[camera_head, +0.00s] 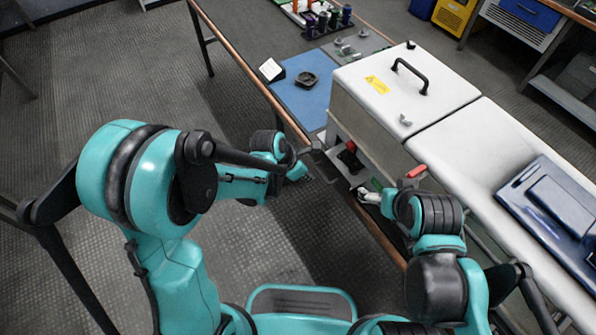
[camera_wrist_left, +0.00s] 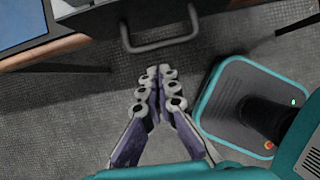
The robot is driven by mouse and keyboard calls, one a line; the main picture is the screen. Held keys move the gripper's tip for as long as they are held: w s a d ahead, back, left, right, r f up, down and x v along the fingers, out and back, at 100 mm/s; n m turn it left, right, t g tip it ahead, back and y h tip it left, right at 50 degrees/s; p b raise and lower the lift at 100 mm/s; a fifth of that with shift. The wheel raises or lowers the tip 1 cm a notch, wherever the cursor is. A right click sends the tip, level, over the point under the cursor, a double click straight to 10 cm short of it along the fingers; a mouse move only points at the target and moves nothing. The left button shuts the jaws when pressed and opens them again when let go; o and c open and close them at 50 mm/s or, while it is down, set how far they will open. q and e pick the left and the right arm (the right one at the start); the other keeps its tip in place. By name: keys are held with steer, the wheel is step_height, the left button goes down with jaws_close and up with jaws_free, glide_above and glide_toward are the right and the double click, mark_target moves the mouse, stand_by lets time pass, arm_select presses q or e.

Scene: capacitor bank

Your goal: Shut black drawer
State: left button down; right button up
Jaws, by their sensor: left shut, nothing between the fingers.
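The black drawer (camera_wrist_left: 95,22) shows at the top of the left wrist view, with a grey bar handle (camera_wrist_left: 160,45) on its front. It stands out from under the table edge, so it looks pulled open. In the head view its dark body (camera_head: 328,166) shows only partly, beside the left gripper. My left gripper (camera_head: 303,170) is shut and empty. In the left wrist view its fingertips (camera_wrist_left: 160,74) are together just short of the handle, apart from it in the picture. My right gripper (camera_head: 368,195) is by the table's front edge; its fingers are too small to read.
A white cabinet (camera_head: 372,115) with a black handle stands on the table, a red-and-black part (camera_head: 350,157) in its lower opening. A red lever (camera_head: 416,172) is near my right wrist. A blue mat (camera_head: 300,103) lies left of the cabinet. The floor (camera_head: 290,235) before the table is clear.

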mark_target(338, 166)
arm_select(q)
steer(key=shift+w+d+r, duration=0.2)
steer(key=shift+w+d, duration=0.15)
steer(key=shift+d, duration=0.25)
arm_select(e)
steer(key=shift+w+r, duration=0.2)
steer(key=shift+w, duration=0.2)
steer(key=shift+d, duration=0.1)
arm_select(q)
steer(key=w+d, duration=0.1)
steer(key=d, duration=0.1)
steer(key=w+d, duration=0.3)
steer(key=d, duration=0.1)
steer(key=shift+w+d, duration=0.3)
steer(key=shift+w, duration=0.1)
arm_select(e)
steer(key=shift+f, duration=0.15)
arm_select(q)
steer(key=shift+w+d, duration=0.1)
